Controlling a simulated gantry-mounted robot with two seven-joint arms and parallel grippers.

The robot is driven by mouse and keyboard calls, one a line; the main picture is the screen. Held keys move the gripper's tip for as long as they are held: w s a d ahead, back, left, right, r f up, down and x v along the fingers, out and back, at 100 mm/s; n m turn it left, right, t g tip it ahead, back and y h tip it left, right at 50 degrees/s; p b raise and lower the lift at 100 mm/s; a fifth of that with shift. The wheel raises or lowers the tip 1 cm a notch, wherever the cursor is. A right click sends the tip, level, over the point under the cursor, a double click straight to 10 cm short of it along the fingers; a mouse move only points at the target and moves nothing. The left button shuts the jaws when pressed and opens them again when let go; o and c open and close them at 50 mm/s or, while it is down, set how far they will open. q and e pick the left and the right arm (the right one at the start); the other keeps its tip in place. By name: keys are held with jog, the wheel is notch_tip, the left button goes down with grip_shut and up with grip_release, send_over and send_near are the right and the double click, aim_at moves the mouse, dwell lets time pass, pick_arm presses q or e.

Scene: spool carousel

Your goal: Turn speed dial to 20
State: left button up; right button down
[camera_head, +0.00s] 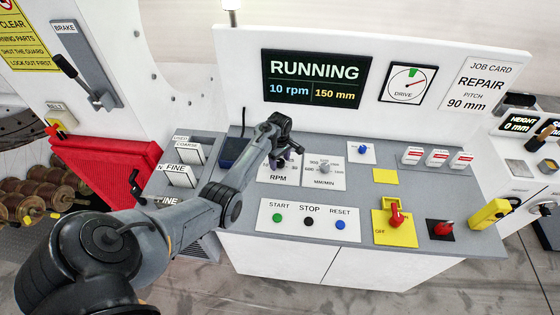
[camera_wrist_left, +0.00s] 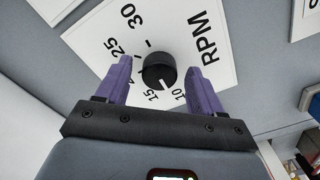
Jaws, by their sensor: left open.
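The speed dial is a black round knob (camera_wrist_left: 158,72) on a white RPM plate (camera_wrist_left: 208,48) in the wrist view. Its numbers 30, 25, 15 and 10 show; where 20 would be is covered by a finger. A pale mark on the knob's lower edge faces the 10 to 15 side. My left gripper (camera_wrist_left: 160,80) is open, its purple fingers on either side of the knob, with no clear contact. In the head view my left gripper (camera_head: 284,160) hangs over the RPM plate (camera_head: 279,178) and hides the knob. The display (camera_head: 316,80) reads RUNNING, 10 rpm, 150 mm.
Right of the RPM plate is an MM/MIN dial (camera_head: 324,168). In front is a START, STOP, RESET button plate (camera_head: 309,220). A red switch on a yellow plate (camera_head: 395,222) and a yellow block (camera_head: 489,213) stand at the right. A screen panel rises behind.

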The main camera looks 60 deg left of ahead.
pick_arm(q)
jog(key=shift+f, duration=0.2)
jog(key=c, duration=1.1)
jog(key=shift+o, duration=0.2)
